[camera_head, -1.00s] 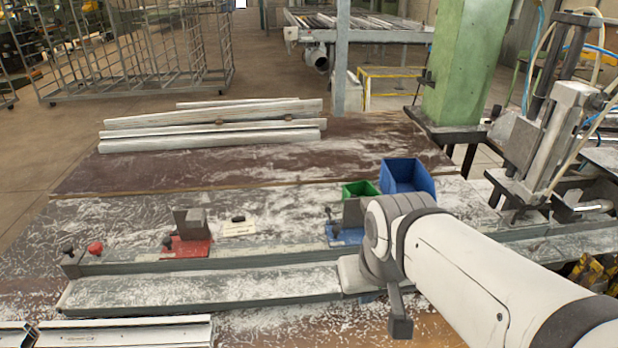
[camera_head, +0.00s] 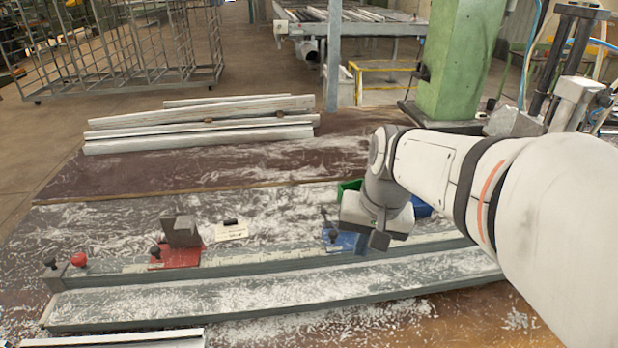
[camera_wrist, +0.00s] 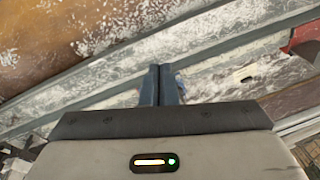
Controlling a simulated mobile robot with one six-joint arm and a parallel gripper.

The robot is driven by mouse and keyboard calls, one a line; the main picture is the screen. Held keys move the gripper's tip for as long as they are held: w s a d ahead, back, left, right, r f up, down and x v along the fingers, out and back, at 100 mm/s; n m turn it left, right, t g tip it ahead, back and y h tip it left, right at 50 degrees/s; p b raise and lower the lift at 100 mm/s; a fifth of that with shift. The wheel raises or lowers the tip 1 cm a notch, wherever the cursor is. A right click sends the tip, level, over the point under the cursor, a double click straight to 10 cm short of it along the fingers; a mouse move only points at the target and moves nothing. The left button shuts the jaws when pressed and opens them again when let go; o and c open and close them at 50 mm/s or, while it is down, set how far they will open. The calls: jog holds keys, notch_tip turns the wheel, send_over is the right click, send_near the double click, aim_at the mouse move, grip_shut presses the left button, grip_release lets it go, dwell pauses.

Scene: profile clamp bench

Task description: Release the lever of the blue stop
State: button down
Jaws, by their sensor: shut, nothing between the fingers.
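The blue stop (camera_head: 344,241) sits on the rail of the bench, right of the middle in the head view. Its dark lever (camera_head: 325,222) stands up at its left side. My wrist hides the right part of the stop. In the wrist view my gripper (camera_wrist: 160,68) is shut and empty, with its two dark fingers together. A small blue patch (camera_wrist: 180,84), likely part of the stop, shows just right of the fingers. In the head view the fingers are hidden behind my wrist.
The red stop (camera_head: 178,255) with a grey block is further left on the rail, near a red knob (camera_head: 79,259). A pale card (camera_head: 232,231) lies between the stops. Green (camera_head: 348,187) and blue (camera_head: 422,208) bins stand behind my wrist. Aluminium profiles (camera_head: 200,130) lie at the back.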

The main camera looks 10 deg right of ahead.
jog(key=w+d+f+m+y, duration=0.25)
jog(key=w+d+m, duration=0.2)
jog(key=w, duration=0.35)
jog(key=w+d+f+m+g+y, duration=0.1)
jog(key=w+d+f+m+y, duration=0.15)
jog(key=w+d, duration=0.4)
jog(key=w+d+f+m+y, duration=0.2)
jog(key=w+d+f+m, duration=0.2)
jog(key=w, duration=0.6)
jog(key=m+y, duration=0.3)
jog(key=y, duration=0.1)
send_near(326, 218)
jog(key=w+d+f, duration=0.3)
jog(key=w+f, duration=0.1)
jog(key=f, duration=0.2)
jog(key=shift+d+p, duration=0.2)
jog(key=shift+p, duration=0.25)
jog(key=p+x, duration=0.3)
jog(key=x, duration=0.6)
jog(key=shift+s+a, duration=0.1)
jog(key=shift+a, duration=0.25)
jog(key=r+p, duration=0.1)
jog(key=a+r+p, duration=0.1)
jog(key=r, duration=0.1)
jog(key=shift+s+r, duration=0.15)
jog(key=shift+r, duration=0.1)
